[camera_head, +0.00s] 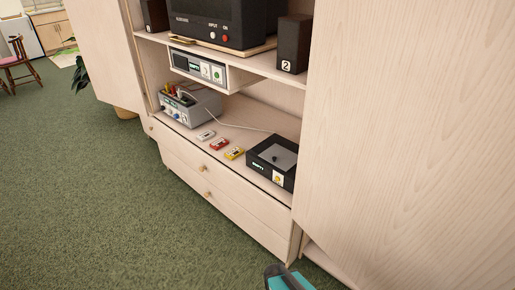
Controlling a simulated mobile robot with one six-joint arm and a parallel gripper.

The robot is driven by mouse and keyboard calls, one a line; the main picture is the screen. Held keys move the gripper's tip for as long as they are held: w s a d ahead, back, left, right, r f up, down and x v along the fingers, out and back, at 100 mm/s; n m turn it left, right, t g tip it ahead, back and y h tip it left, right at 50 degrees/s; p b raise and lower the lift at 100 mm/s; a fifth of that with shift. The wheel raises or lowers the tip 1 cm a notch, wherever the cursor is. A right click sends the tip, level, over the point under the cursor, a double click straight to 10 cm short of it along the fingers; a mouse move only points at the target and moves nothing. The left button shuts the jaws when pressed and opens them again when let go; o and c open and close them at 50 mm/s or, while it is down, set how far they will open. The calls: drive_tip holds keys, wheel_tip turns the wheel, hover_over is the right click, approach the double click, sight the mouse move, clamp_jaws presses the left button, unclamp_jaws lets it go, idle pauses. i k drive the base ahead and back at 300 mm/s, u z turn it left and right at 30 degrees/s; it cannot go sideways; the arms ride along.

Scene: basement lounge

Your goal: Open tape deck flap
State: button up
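A black box-shaped device (259,166), which looks like the tape deck, sits at the right end of the cabinet's lower shelf. A dark grey panel with a small round black knob (283,160) is on its top and looks closed. Its front has a small lit display and a yellow-and-white label. Three small cassettes lie left of it: a white one (206,135), a red one (219,144) and a yellow one (234,153). Part of my gripper (285,279), teal and black, shows at the bottom edge, well below and apart from the device. Its fingertips cannot be made out clearly.
A grey device with knobs and coloured plugs (187,107) stands at the shelf's left, with a cable running right. Above are a silver unit (201,69), a television (220,22) and speakers (293,44). A tall wooden panel (420,130) bounds the right. Green carpet (90,200) is clear.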

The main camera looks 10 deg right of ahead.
sight(282, 157)
drive_tip(key=u, duration=0.65)
drive_tip(key=i, duration=0.95)
drive_tip(key=u, duration=0.45)
